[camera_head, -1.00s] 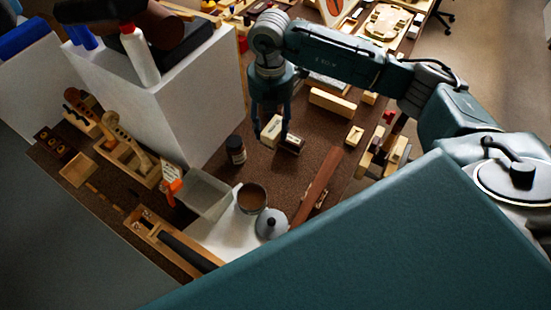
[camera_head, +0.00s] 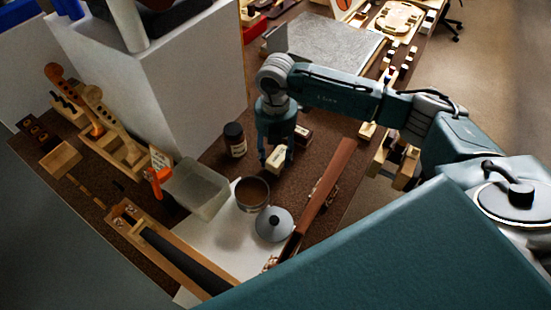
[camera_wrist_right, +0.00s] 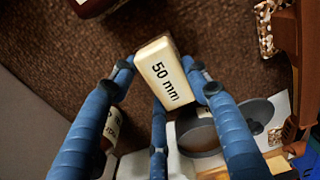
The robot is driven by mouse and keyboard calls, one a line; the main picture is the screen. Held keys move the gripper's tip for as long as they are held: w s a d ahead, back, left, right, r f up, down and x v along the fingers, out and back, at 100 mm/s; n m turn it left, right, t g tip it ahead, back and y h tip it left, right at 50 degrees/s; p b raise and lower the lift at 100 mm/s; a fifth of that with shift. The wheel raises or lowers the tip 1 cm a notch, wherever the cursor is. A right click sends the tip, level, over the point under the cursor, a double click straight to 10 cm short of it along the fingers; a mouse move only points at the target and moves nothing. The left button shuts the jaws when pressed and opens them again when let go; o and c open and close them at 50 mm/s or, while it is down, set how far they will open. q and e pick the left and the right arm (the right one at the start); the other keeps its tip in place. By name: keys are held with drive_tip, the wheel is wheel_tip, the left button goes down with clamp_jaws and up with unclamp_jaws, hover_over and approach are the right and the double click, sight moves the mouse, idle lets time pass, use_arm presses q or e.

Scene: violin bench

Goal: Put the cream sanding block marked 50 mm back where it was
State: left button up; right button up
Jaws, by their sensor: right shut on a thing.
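The cream sanding block (camera_head: 276,159) marked 50 mm is in my right gripper (camera_head: 275,154), above or on the dark brown bench top (camera_head: 225,172); I cannot tell whether it touches. My left gripper is not in view.
A dark jar (camera_head: 235,140) stands left of the gripper. A brown-filled pot (camera_head: 252,193), a grey lid (camera_head: 273,224) and a clear bin (camera_head: 200,192) are nearer. A long brown fingerboard-like piece (camera_head: 322,193) lies to the right. A white box wall (camera_head: 190,90) rises at left.

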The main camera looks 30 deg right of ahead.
sight(276, 153)
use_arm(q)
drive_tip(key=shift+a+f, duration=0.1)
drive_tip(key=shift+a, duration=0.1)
use_arm(e)
drive_tip(key=shift+f, duration=0.15)
drive_tip(key=o, duration=1.1)
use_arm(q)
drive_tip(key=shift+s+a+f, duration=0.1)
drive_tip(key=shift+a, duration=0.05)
use_arm(e)
drive_tip(key=shift+r, duration=0.2)
drive_tip(key=shift+w+r, duration=0.1)
drive_tip(key=shift+r, duration=0.2)
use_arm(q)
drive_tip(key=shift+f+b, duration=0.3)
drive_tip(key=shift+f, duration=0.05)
use_arm(e)
wheel_tip(276, 153, up, 11)
drive_tip(key=shift+r, duration=0.15)
